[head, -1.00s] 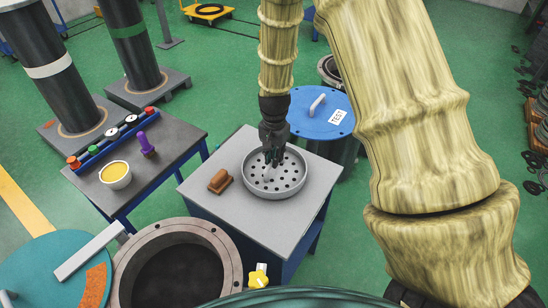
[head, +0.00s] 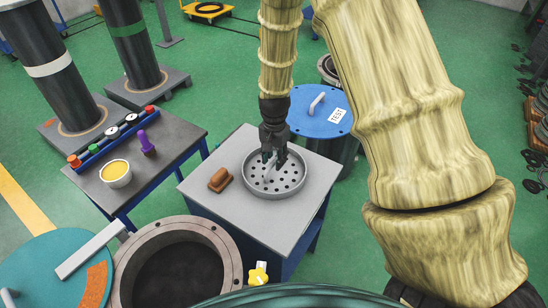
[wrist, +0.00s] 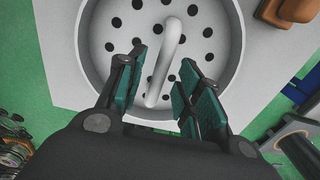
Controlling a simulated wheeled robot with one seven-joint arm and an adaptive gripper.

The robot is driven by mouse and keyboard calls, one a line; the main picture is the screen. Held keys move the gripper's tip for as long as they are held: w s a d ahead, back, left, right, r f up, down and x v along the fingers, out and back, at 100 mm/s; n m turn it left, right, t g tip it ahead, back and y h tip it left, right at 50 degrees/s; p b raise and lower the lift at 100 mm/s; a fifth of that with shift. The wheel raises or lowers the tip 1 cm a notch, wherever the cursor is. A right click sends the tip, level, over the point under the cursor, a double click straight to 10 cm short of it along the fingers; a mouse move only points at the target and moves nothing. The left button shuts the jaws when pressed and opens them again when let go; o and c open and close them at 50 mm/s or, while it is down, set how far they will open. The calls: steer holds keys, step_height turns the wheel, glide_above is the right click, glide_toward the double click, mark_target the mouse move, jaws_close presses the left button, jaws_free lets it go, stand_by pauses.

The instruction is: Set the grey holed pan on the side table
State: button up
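The grey holed pan (head: 290,186) rests on the grey top of the side table (head: 229,214). It is round, with a pale upright handle in its middle. In the wrist view the pan (wrist: 100,59) fills the upper middle, and its handle (wrist: 168,58) runs down toward the space between my fingers. My gripper (head: 272,160) is just above the pan. In the wrist view my gripper (wrist: 158,97) has its two green-padded fingers spread apart, with gaps between them and the handle. It holds nothing.
A brown block (head: 220,179) lies left of the pan on the same table. A second table at left holds a cup of yellow stuff (head: 116,174) and a purple stamp-like piece (head: 146,144). An open flanged cylinder (head: 178,270) stands in front. A blue lid (head: 318,112) is behind.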

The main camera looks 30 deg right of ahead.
mark_target(274, 161)
step_height(274, 161, up, 12)
steer(key=b, duration=0.2)
steer(key=shift+b, duration=0.3)
steer(key=shift+r, duration=0.1)
stand_by(0.5)
